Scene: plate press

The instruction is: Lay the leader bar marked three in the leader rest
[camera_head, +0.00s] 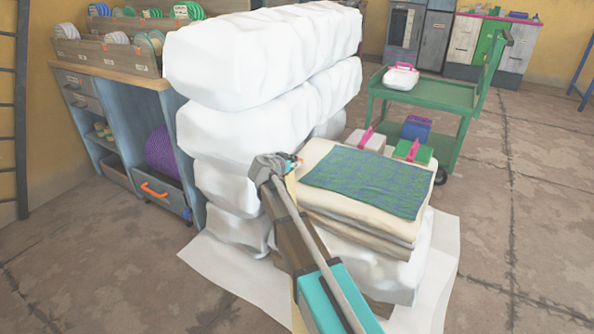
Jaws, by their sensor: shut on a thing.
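My gripper (291,164) is at the left edge of a stack of folded cream cloth and looks shut. A thin pale bar (291,187) shows just below its tip and appears to be held there; my arm hides most of it. It may be the leader bar, but no mark three can be read on it. I cannot pick out the leader rest in this view.
Large white wrapped bales (265,60) stand close left of my gripper. A blue-green patterned cloth (365,182) lies on the cream stack (310,200). A green cart (440,92) stands behind, and a blue-grey shelf unit (130,90) at left. Floor at right is clear.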

